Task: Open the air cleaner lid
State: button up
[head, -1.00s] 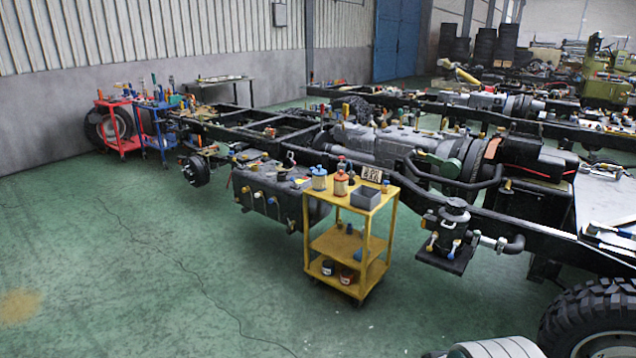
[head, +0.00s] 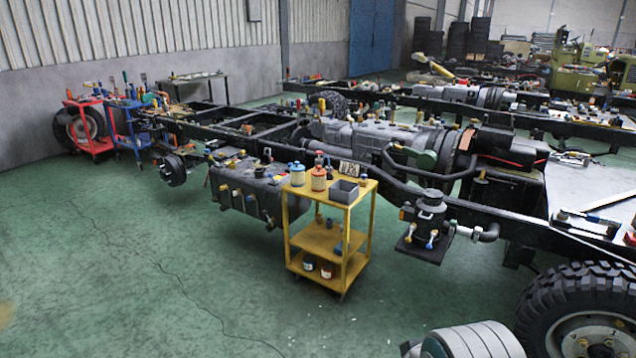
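The air cleaner (head: 428,222) is a black upright canister on a dark bracket at the side of the near truck chassis, right of centre in the head view. Its round lid (head: 432,197) sits on top and looks closed. Small clamps or handles with blue, white and yellow parts (head: 433,239) show low on its front. A grey pipe (head: 478,233) leaves its right side. My gripper is not in view. A pale grey rounded part at the bottom edge looks like my own arm.
A yellow trolley (head: 325,240) with bottles and a grey bin stands left of the air cleaner. A large tyre (head: 575,310) is at the lower right. The chassis rail (head: 495,218) runs behind. Green floor (head: 400,300) is clear in front of the air cleaner.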

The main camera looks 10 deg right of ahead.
aim_at(431, 205)
jog(key=i+l, duration=0.25)
jog(key=i, duration=0.15)
jog(key=i+l+z, duration=0.1)
jog(key=i+l, duration=0.15)
jog(key=i, duration=0.15)
jog(key=i+l, duration=0.25)
jog(key=i, duration=0.2)
jog(key=i+l, duration=0.2)
jog(key=i, duration=0.2)
jog(key=i+l+z, duration=0.1)
jog(key=i+l, duration=0.15)
jog(key=i, duration=0.2)
